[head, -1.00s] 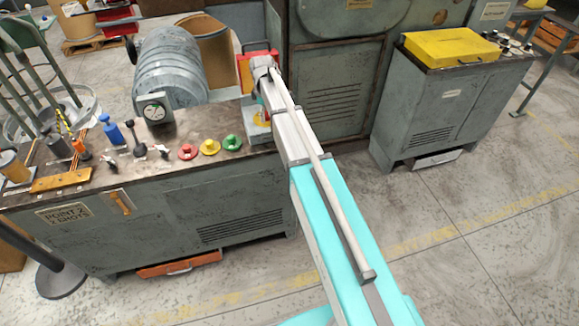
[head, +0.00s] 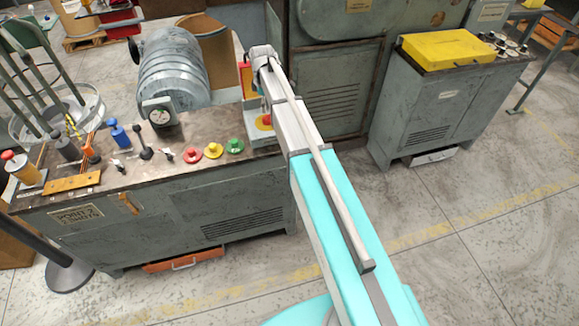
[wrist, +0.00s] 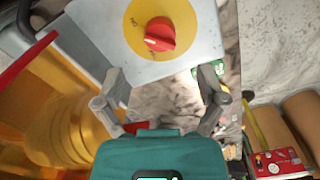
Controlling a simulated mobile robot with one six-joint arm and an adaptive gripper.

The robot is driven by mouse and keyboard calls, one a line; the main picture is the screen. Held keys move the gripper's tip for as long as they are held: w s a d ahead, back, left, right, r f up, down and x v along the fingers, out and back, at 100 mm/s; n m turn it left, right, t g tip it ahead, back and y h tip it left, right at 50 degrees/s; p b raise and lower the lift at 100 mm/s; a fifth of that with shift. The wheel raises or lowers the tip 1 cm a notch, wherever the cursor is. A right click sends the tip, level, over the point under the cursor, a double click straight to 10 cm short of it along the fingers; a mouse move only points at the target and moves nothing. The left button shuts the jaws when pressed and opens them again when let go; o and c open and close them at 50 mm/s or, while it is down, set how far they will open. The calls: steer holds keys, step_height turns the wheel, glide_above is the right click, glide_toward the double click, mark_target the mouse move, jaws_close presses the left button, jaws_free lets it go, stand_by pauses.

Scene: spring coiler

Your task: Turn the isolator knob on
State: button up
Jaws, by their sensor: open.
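The isolator is a pale grey box with a red knob (wrist: 160,34) on a round yellow plate (wrist: 190,42), near the top of the wrist view.
Floor is clear at the front right.

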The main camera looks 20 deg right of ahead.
mark_target(267, 116)
steer(key=shift+r+p, duration=3.4)
steer(key=shift+r, duration=0.3)
steer(key=s+f+m+b, duration=0.3)
steer(key=s+m, duration=0.1)
steer(key=s, duration=0.6)
steer(key=s+f+m+b, duration=0.4)
steer(key=s+m, duration=0.1)
steer(key=s, duration=0.5)
steer(key=s+f+m+b, duration=0.3)
steer(key=s+m, duration=0.1)
steer(key=s, duration=0.6)
steer(key=shift+f+m, duration=0.15)
steer(key=shift+m, duration=0.15)
